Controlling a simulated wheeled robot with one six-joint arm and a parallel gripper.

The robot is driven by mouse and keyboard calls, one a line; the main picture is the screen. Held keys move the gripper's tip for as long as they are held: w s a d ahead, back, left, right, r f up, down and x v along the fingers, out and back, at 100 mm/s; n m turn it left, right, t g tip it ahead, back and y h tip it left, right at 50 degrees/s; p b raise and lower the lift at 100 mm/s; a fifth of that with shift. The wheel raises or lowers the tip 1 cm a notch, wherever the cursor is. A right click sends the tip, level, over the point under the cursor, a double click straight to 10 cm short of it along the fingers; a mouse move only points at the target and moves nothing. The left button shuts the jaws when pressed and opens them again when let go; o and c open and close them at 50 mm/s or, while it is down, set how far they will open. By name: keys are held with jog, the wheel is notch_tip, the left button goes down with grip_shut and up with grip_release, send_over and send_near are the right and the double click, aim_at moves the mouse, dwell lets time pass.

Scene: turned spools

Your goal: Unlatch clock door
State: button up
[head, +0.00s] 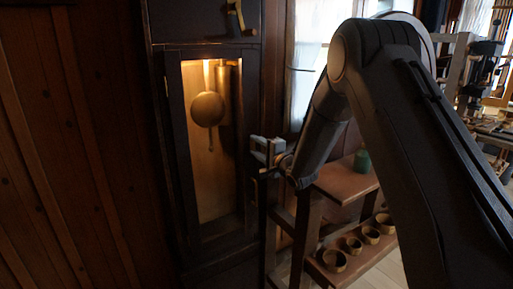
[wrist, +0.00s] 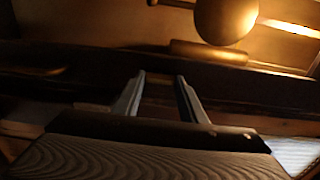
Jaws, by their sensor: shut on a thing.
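The clock door (head: 173,130) is a tall dark frame around a lit case, and it looks closed. A round brass pendulum (head: 208,109) hangs inside; it also shows at the top of the wrist view (wrist: 225,18). My gripper (head: 258,150) is at the right edge of the door, about mid-height. In the wrist view my gripper (wrist: 161,78) has its two fingers a little apart, with their tips at the dark door frame (wrist: 225,78). It is shut on a small part there, which I take for the door latch; the part itself is too dark to make out.
A brass curved piece (head: 235,15) sits on the case above the door. A wooden stand (head: 345,182) is right of the clock, with a green bottle (head: 362,161) on top and several turned rings (head: 334,260) on its lower shelf. A plank wall (head: 75,150) fills the left.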

jog(key=o, duration=1.1)
jog(key=shift+c, duration=0.2)
jog(key=shift+d, duration=0.1)
jog(key=b+v, duration=0.2)
jog(key=v, duration=0.5)
jog(key=shift+s+d, duration=0.2)
jog(key=shift+s, duration=0.1)
